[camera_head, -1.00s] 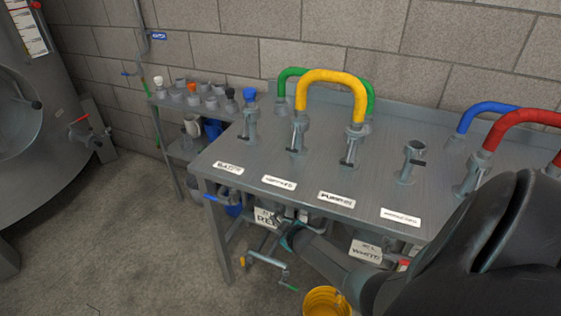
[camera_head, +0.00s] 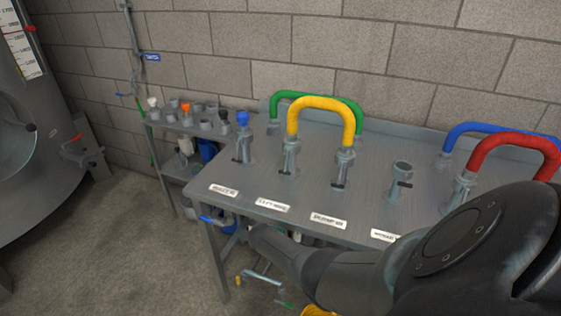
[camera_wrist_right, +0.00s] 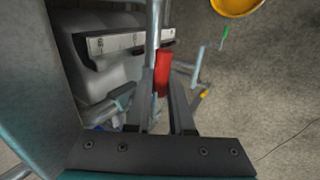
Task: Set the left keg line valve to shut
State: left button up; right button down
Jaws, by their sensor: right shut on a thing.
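In the right wrist view, my right gripper (camera_wrist_right: 162,85) is shut on a red handle (camera_wrist_right: 164,72), which shows between and just beyond the fingertips. The handle is beside a grey upright pipe (camera_wrist_right: 154,25). I take it for the valve handle; the valve body is mostly hidden and its setting cannot be read. In the head view, my right arm reaches in from the right to below the table's front edge, and its own links hide the gripper and handle there. My left gripper is in neither view.
A steel table (camera_head: 330,190) with hose stubs, a yellow hose (camera_head: 320,103) and green, blue and red hoses stands above the arm. A blue handle (camera_head: 212,221) is at its left front corner. A yellow bucket (camera_wrist_right: 236,5) stands on the floor. Open floor lies left.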

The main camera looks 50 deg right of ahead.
dwell(0.5)
jog(key=c, duration=0.8)
grip_release()
jog(key=shift+r, duration=0.15)
jog(key=p+v, duration=1)
jog(key=v, duration=0.5)
jog(key=shift+a+p, duration=0.15)
jog(key=shift+p, duration=0.15)
